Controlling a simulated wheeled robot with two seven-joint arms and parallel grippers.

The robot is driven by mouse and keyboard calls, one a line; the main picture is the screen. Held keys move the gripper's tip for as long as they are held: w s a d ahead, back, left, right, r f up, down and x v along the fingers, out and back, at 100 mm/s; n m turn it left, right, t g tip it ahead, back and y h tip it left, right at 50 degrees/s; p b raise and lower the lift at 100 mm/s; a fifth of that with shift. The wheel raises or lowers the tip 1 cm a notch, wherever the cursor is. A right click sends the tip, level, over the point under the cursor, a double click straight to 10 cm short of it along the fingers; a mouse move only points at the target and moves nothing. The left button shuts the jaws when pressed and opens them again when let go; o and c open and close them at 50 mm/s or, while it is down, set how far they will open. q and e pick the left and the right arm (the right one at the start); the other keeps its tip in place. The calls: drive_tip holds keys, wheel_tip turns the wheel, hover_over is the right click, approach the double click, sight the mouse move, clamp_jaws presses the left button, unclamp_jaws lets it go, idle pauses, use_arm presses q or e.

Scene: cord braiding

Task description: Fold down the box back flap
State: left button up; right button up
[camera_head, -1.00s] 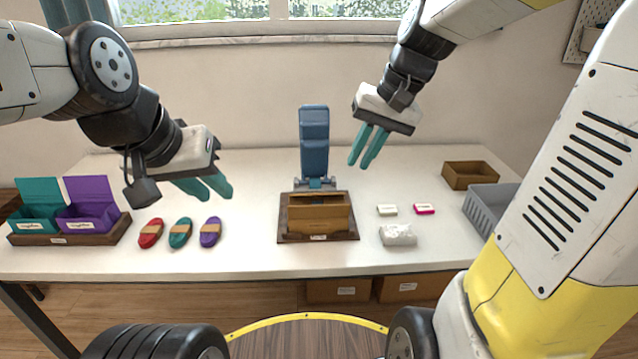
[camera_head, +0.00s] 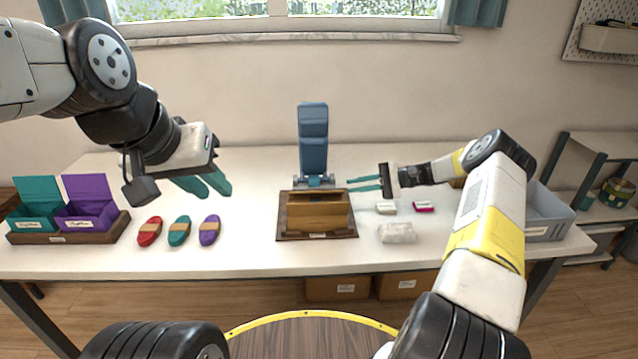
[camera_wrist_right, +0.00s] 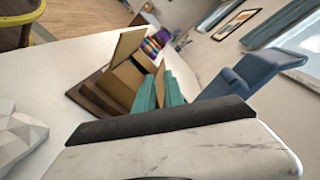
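The brown cardboard box (camera_head: 318,215) stands on a dark wooden base (camera_head: 290,236) at the middle of the table. The right wrist view shows the box (camera_wrist_right: 122,85) with flaps standing up. A narrow upright flap (camera_wrist_right: 160,78) at its back side is partly hidden by my right gripper's teal fingers. My right gripper (camera_head: 350,184) is open, pointing left, level with the box's back right side; its fingers (camera_wrist_right: 160,90) look empty, and I cannot tell whether they touch the flap. My left gripper (camera_head: 215,190) is open and empty, hovering left of the box.
A blue upright device (camera_head: 313,140) stands right behind the box. Red, teal and purple cord bundles (camera_head: 180,231) lie to the left, near teal and purple open boxes (camera_head: 85,210). A white faceted lump (camera_head: 397,232) and small blocks (camera_head: 386,208) lie right; a grey bin (camera_head: 546,215) is beyond.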

drive_tip(key=shift+m+t+y, duration=0.4)
drive_tip(key=shift+y, duration=0.2)
drive_tip(key=a+f, duration=0.1)
drive_tip(key=a, duration=0.6)
drive_tip(key=a+f, duration=0.1)
drive_tip(key=a, duration=0.2)
drive_tip(key=shift+w+a+f, duration=0.2)
drive_tip(key=shift+w+f, duration=0.05)
drive_tip(key=shift+f, duration=0.05)
clamp_jaws()
drive_tip(key=shift+s+f+n, duration=0.15)
drive_tip(key=shift+f+n, duration=0.15)
drive_tip(key=shift+n, duration=0.4)
unclamp_jaws()
drive_tip(key=shift+d, duration=0.1)
drive_tip(key=d, duration=1.1)
drive_tip(key=shift+d, duration=0.4)
